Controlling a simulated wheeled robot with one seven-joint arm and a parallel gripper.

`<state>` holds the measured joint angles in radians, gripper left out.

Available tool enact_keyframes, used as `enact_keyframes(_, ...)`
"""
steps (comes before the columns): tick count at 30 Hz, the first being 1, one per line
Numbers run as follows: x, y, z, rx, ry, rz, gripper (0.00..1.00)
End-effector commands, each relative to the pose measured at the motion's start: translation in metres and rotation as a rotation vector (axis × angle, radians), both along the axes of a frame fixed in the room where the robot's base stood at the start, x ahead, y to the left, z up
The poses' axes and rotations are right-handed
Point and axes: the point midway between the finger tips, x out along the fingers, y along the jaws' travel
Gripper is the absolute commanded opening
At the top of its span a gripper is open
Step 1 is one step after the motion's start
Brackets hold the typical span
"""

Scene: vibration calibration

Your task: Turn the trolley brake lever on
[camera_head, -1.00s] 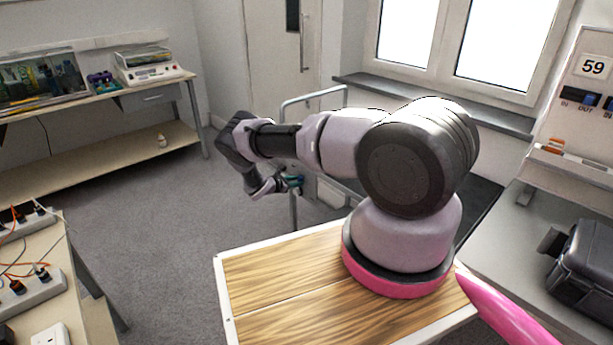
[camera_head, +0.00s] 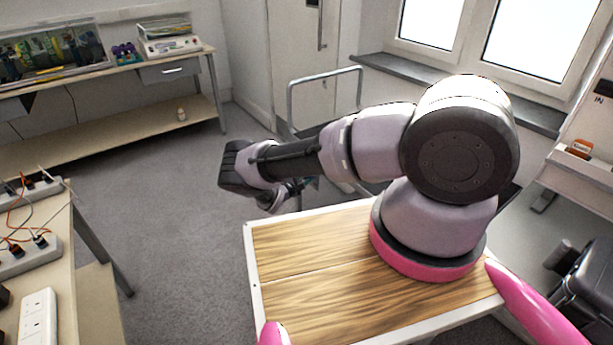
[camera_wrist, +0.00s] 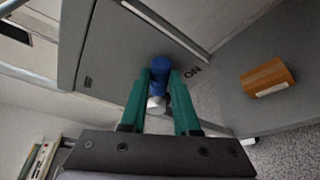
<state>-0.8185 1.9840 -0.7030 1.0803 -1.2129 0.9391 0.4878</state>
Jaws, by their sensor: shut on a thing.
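The brake lever (camera_wrist: 160,68), a blue knob with a pale lower part, sits between the two green fingers of my gripper (camera_wrist: 160,80) in the wrist view. The fingers are shut on it. A grey plate (camera_wrist: 130,50) lies behind it, with a black "ON" mark (camera_wrist: 193,71) just right of the fingertips. In the head view the trolley's pale tube handle (camera_head: 320,76) stands beyond my arm, and my gripper (camera_head: 300,190) is low beside the trolley. The lever is hidden there by my arm.
An orange-brown block (camera_wrist: 267,77) lies right of the lever in the wrist view. In the head view a bench with sockets (camera_head: 40,320) stands at the left and a long bench (camera_head: 100,75) at the back. Grey floor (camera_head: 160,200) is clear between them.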

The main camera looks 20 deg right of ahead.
Motion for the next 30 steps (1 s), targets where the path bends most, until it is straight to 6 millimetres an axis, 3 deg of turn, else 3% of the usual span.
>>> enact_keyframes(17, -0.0018, 0.001, -0.0037, 0.014, -0.03, 0.002, 0.0)
enact_keyframes(18, -0.0018, 0.001, -0.0037, 0.014, -0.03, 0.002, 0.41)
enact_keyframes(20, -0.0018, 0.0008, -0.0037, 0.013, -0.029, 0.001, 0.6)
enact_keyframes(30, -0.0025, 0.0014, -0.0025, 0.011, -0.029, 0.001, 0.6)
